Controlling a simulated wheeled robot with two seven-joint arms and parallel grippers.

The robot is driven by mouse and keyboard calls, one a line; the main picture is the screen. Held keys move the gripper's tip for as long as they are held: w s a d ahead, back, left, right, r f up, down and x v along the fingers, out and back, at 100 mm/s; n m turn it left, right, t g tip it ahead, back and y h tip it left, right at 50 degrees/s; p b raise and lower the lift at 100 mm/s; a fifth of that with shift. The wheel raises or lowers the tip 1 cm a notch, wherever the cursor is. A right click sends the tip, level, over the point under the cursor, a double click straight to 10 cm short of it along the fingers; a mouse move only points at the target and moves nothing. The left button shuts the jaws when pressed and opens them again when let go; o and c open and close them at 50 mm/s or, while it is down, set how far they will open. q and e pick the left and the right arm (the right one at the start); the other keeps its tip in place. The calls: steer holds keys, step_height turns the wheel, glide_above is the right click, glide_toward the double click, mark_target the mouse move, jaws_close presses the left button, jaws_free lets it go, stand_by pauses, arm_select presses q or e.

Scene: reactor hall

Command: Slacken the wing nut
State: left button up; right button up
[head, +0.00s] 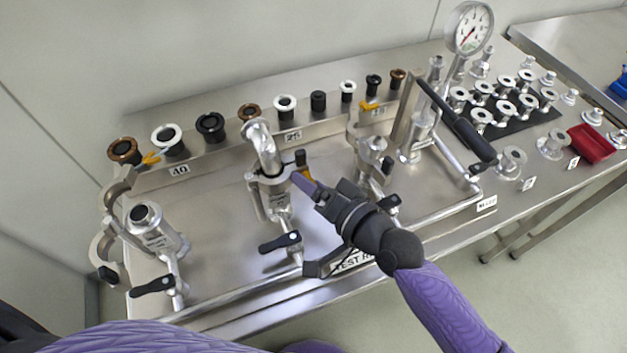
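A bent metal pipe elbow (262,147) stands on the middle fitting of the steel bench, with a clamp (270,181) around the joint at its foot. A small black piece (301,158), which looks like the wing nut, stands at the clamp's right side. An orange-yellow part (306,173) shows just below it. My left gripper is out of view.
An open clamp (117,188) hangs beside the left fitting (152,228). Black-handled valves, such as one in front (280,242), stick out. A rack (230,148) of rings runs behind. A pressure gauge (469,28), a long black handle (457,122) and small flanged parts stand at right.

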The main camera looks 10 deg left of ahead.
steer(key=o, duration=0.3)
steer(key=v, duration=1)
